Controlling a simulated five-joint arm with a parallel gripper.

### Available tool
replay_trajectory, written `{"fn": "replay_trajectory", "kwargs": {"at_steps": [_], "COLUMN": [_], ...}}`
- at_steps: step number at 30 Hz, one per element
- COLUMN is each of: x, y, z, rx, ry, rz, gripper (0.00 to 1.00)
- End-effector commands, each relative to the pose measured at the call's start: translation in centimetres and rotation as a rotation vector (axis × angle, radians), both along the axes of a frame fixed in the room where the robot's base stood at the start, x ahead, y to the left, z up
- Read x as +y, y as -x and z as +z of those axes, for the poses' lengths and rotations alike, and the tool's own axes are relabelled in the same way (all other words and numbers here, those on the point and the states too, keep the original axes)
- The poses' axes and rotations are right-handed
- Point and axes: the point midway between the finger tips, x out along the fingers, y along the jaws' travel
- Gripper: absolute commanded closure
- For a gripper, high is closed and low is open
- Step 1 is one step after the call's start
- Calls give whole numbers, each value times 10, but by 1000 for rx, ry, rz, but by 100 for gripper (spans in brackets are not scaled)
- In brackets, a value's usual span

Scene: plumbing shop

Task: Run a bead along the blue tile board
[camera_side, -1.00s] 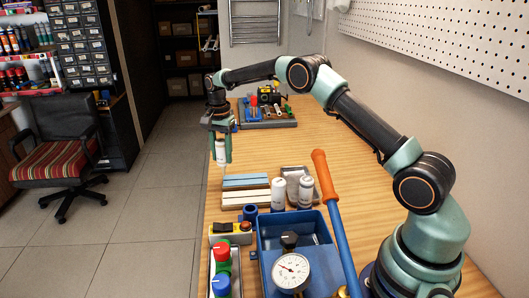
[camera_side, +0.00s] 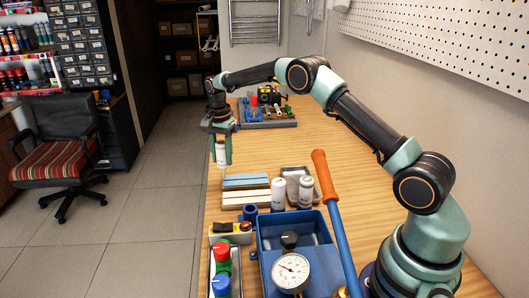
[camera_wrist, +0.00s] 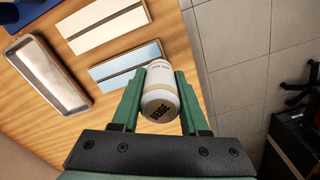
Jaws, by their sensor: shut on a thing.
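My gripper (camera_side: 221,152) is shut on a white bottle (camera_wrist: 160,92) with a pale label band and dark print. The bottle also shows in the side view (camera_side: 221,155), hanging nearly upright above the table's left edge. Its tip is hidden in the wrist view. The blue tile board (camera_side: 246,180) lies flat on the table, below and to the right of the bottle; it also shows in the wrist view (camera_wrist: 125,66), ahead of the jaws. The bottle appears raised clear of the board.
A cream board (camera_side: 246,199) lies beside the blue one. Two white bottles (camera_side: 279,194) stand to the right, near a grey tray (camera_side: 297,171) that looks empty in the wrist view. A blue toolbox (camera_side: 264,262) and a pressure gauge (camera_side: 291,271) stand nearer. A tool tray (camera_side: 268,124) lies beyond.

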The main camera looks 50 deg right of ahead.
Motion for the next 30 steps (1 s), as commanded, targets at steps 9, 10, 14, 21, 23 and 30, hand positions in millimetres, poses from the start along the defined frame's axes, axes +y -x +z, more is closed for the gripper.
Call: {"fn": "replay_trajectory", "kwargs": {"at_steps": [9, 10, 14, 21, 23, 30], "x": [0, 0, 0, -3, -4, -9], "y": [0, 0, 0, 2, 4, 8], "z": [-3, -3, -3, -2, -2, -2], "rx": [0, 0, 0, 0, 0, -1], "ry": [0, 0, 0, 0, 0, 0], "rz": [0, 0, 0, -1, 0, 0], "gripper": [87, 87, 60, 87, 87, 87]}}
